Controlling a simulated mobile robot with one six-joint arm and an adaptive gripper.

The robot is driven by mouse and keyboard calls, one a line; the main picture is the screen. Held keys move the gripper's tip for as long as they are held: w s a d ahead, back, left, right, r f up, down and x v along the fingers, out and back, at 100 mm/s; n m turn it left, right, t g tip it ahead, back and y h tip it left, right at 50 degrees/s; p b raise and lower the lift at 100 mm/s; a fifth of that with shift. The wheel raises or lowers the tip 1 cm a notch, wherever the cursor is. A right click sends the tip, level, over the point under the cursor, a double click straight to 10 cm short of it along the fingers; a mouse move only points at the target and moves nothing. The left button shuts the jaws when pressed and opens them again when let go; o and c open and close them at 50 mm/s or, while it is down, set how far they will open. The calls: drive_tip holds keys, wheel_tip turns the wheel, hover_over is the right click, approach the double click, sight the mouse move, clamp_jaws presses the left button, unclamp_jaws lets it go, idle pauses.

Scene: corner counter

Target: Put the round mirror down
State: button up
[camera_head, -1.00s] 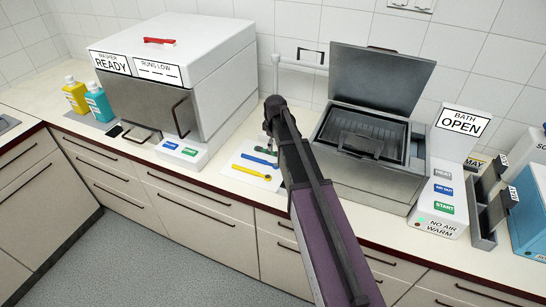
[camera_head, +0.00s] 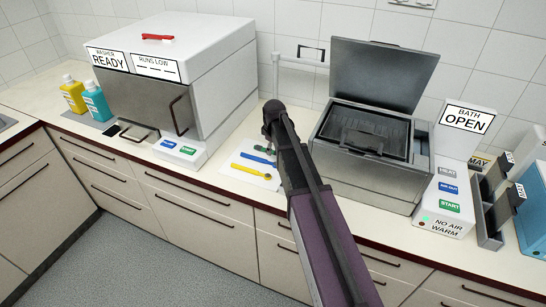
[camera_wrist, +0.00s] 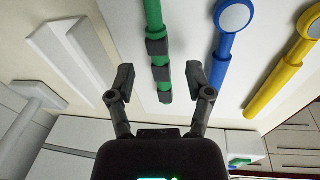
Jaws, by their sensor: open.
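In the wrist view, my gripper (camera_wrist: 160,84) is open, with its two fingers on either side of a green handle (camera_wrist: 153,22) with dark bands. The green handle's far end is cut off by the frame. Beside it on the white sheet (camera_wrist: 195,40) lie a blue tool (camera_wrist: 222,62) and a yellow tool (camera_wrist: 275,86), each with a round, pale mirror-like head. In the head view, the blue tool (camera_head: 258,158) and yellow tool (camera_head: 252,171) lie on the counter sheet, and my gripper (camera_head: 271,140) is low beside them. Its fingertips are partly hidden there.
A washer (camera_head: 175,75) marked READY stands left of the sheet. An open-lidded metal bath (camera_head: 365,165), marked OPEN, stands close to the right of my arm. A grey pipe stand (camera_head: 277,75) rises behind. Bottles (camera_head: 97,101) stand at far left.

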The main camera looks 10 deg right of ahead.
drive_tip(key=shift+w+f+b, duration=0.15)
drive_tip(key=shift+f+b, duration=0.45)
drive_tip(key=shift+f, duration=0.35)
clamp_jaws()
